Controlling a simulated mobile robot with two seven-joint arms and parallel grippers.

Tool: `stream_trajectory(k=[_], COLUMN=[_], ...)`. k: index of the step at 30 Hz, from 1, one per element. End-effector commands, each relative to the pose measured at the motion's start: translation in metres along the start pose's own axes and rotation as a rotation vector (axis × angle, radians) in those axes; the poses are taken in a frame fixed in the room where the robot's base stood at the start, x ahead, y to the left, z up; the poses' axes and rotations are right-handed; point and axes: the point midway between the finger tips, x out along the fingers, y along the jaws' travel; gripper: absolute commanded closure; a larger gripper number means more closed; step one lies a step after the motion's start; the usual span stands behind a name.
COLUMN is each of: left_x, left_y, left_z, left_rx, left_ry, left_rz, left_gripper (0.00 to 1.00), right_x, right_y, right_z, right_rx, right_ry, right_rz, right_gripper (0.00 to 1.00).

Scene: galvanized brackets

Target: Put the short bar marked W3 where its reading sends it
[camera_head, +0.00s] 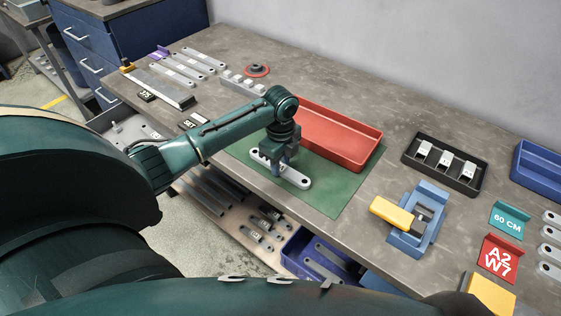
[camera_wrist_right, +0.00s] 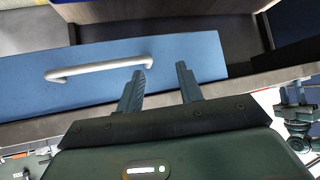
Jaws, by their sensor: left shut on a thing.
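A short light-grey bar (camera_head: 292,177) with round holes is at the green mat (camera_head: 340,188) in the head view. My left gripper (camera_head: 277,160) is shut on this bar from above, near its middle, and covers part of it. I cannot read a W3 mark on it, nor tell whether it touches the mat. My right gripper (camera_wrist_right: 162,72) is open and empty in the right wrist view, over a blue drawer front (camera_wrist_right: 190,60) with a silver handle (camera_wrist_right: 98,68).
A red tray (camera_head: 368,158) stands behind the mat. To the right are a blue device with a yellow handle (camera_head: 392,214), a black tray (camera_head: 410,158) with silver pieces, a teal "60 CM" sign (camera_head: 508,220) and a red "A2 W7" sign (camera_head: 498,259). Several bars (camera_head: 182,68) lie back left.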

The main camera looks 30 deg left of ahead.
Motion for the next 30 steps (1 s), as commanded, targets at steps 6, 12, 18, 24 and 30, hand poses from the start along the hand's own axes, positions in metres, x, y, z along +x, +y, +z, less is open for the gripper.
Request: stream_trajectory(k=[6, 12, 18, 24, 30], left_x=[0.003, 0.003, 0.002, -0.017, -0.061], left_y=[0.000, 0.000, 0.000, -0.001, -0.001], left_z=[0.000, 0.000, 0.000, 0.001, 0.001], left_rx=[0.000, 0.000, 0.000, 0.000, 0.000], left_ry=[0.000, 0.000, 0.000, -0.001, -0.001], left_rz=[0.000, 0.000, 0.000, -0.003, -0.005], left_gripper=[0.63, 0.50, 0.50, 0.50, 0.50], right_x=[0.000, 0.000, 0.000, 0.000, 0.000], right_y=[0.000, 0.001, 0.001, 0.001, 0.001], right_z=[0.000, 0.000, 0.000, 0.000, 0.000], right_rx=[-0.002, -0.002, -0.002, -0.002, -0.002], right_ry=[0.000, 0.001, 0.001, 0.001, 0.001], right_rz=[0.000, 0.000, 0.000, 0.000, 0.000], right_gripper=[0.64, 0.64, 0.64, 0.64, 0.64])
